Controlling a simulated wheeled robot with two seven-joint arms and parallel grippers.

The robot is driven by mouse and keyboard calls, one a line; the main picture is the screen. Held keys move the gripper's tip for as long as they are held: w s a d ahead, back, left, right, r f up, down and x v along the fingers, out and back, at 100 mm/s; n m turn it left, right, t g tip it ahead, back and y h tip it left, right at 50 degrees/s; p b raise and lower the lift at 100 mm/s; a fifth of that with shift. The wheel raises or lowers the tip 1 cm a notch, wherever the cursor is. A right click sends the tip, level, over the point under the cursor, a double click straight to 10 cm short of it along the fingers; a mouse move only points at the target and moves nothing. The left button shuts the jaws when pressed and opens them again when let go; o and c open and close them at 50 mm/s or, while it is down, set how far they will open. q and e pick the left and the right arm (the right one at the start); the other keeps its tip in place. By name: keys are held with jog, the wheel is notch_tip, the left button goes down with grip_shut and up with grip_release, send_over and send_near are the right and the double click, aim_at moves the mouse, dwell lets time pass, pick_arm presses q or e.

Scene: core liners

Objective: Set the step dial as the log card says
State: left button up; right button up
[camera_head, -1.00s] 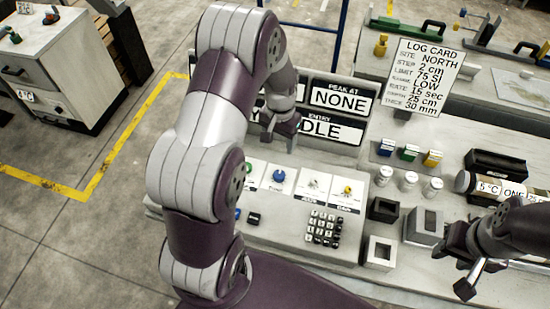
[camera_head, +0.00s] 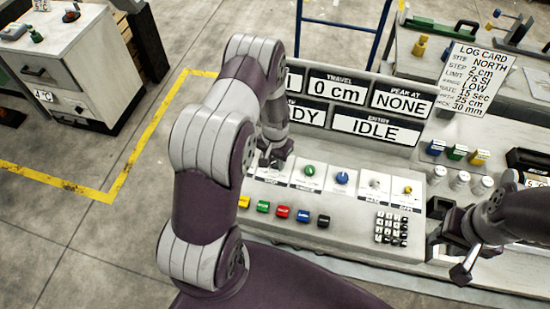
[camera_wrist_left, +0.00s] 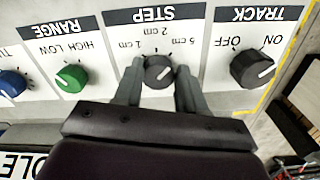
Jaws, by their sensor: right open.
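The step dial (camera_wrist_left: 158,71) is a dark grey knob under the STEP label in the left wrist view, where the panel appears upside down. Marks 1 cm, 2 cm and 5 cm stand around it; its pointer setting is hard to read. My left gripper (camera_wrist_left: 159,76) is open, one finger on each side of the dial; I cannot tell whether they touch it. In the head view my left gripper (camera_head: 273,161) is over the panel and hides the dial. The log card (camera_head: 477,79) reads STEP 2 cm. My right gripper (camera_head: 465,262) is open and empty at the right.
The green range dial (camera_wrist_left: 71,77) and black track dial (camera_wrist_left: 253,68) flank the step dial. Coloured buttons (camera_head: 283,212) and a keypad (camera_head: 391,228) lie along the panel front. Display screens (camera_head: 376,127) rise behind. Small jars (camera_head: 460,180) stand at right.

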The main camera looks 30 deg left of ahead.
pick_arm(q)
jog(key=c, duration=0.4)
jog(key=shift+d, duration=0.1)
jog(key=shift+c, duration=0.2)
jog(key=shift+w+n, duration=0.1)
jog(key=shift+n, duration=0.2)
jog(key=n+b, duration=0.1)
jog(key=n, duration=0.2)
jog(key=shift+w+r+n+b, duration=0.15)
jog(key=shift+n+b, duration=0.35)
jog(key=shift+n, duration=2)
